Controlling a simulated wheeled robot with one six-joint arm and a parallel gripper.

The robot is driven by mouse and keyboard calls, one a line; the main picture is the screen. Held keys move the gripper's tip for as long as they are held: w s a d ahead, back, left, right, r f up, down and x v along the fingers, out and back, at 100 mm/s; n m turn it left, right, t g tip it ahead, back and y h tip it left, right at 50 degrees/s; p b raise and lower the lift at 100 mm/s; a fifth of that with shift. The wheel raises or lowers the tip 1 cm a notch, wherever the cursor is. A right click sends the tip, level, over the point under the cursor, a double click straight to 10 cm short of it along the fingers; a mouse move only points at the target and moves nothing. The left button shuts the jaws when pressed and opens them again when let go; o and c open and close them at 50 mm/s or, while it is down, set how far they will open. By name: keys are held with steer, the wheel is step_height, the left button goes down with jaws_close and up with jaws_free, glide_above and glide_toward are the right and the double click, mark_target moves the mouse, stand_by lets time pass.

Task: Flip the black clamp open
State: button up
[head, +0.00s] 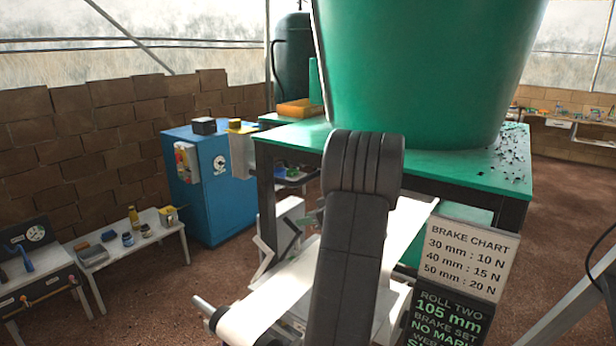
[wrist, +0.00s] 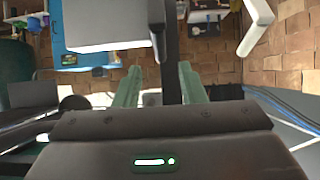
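In the wrist view, my gripper (wrist: 160,70) shows two green fingers set well apart. A black bar (wrist: 158,38) runs down from the top edge into the space between them, nearer the right finger. It may be part of the black clamp, but I cannot tell, nor whether a finger touches it. A pale grey block (wrist: 105,22) adjoins the bar on its left. In the head view, my dark arm hides most of the gripper and the work area.
A white paper strip (head: 275,300) runs behind my arm. A large green tub (head: 425,70) stands on a green table (head: 485,175). A brake chart sign (head: 465,260) stands close right of my arm. A blue cabinet (head: 215,205) and a low bench (head: 130,250) are at left.

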mark_target(291, 223)
steer(key=p+x, duration=0.1)
steer(key=x, duration=0.9)
steer(key=shift+w+a+f, duration=0.1)
steer(key=shift+w+f, duration=0.05)
